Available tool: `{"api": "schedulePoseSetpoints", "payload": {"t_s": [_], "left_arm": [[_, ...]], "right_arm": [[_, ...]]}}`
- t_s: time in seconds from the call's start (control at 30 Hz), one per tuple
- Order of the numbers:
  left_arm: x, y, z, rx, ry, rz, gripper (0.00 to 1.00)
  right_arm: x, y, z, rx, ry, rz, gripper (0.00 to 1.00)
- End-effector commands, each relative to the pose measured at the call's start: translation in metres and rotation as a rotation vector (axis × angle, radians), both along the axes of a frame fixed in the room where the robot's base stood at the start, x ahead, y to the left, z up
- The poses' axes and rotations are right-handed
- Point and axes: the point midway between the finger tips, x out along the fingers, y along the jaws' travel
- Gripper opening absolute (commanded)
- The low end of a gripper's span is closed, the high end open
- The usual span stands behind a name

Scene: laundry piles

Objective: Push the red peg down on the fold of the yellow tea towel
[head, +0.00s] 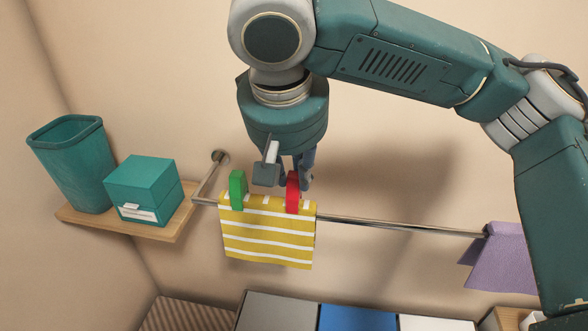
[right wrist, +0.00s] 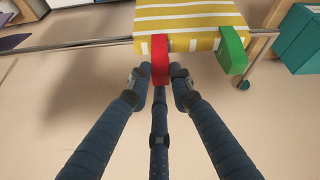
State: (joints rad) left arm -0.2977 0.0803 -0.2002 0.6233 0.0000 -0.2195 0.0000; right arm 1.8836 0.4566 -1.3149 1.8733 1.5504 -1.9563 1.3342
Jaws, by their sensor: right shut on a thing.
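The yellow tea towel with white stripes (head: 268,236) hangs folded over a metal rail in the head view. It also shows at the top of the right wrist view (right wrist: 190,18). The red peg (head: 293,192) stands at the right part of the towel's top fold. In the right wrist view the red peg (right wrist: 160,60) sits between the fingertips of my right gripper (right wrist: 160,82), which is shut on it. In the head view my right gripper (head: 296,178) comes down from above, partly hiding the peg's top. My left gripper is not in view.
A green peg (head: 238,190) stands on the same fold, to the left. The rail (head: 400,227) runs right to a purple cloth (head: 500,258). A wooden shelf (head: 150,228) at left holds a teal bin (head: 75,165) and a teal box (head: 143,188). Bins stand below.

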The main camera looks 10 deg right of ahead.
Motion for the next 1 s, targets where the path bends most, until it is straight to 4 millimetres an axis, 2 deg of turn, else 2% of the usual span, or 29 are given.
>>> {"api": "schedulePoseSetpoints", "payload": {"t_s": [1.0], "left_arm": [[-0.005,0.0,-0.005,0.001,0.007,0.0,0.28]], "right_arm": [[0.0,0.0,-0.011,0.0,0.0,0.0,0.05]]}}
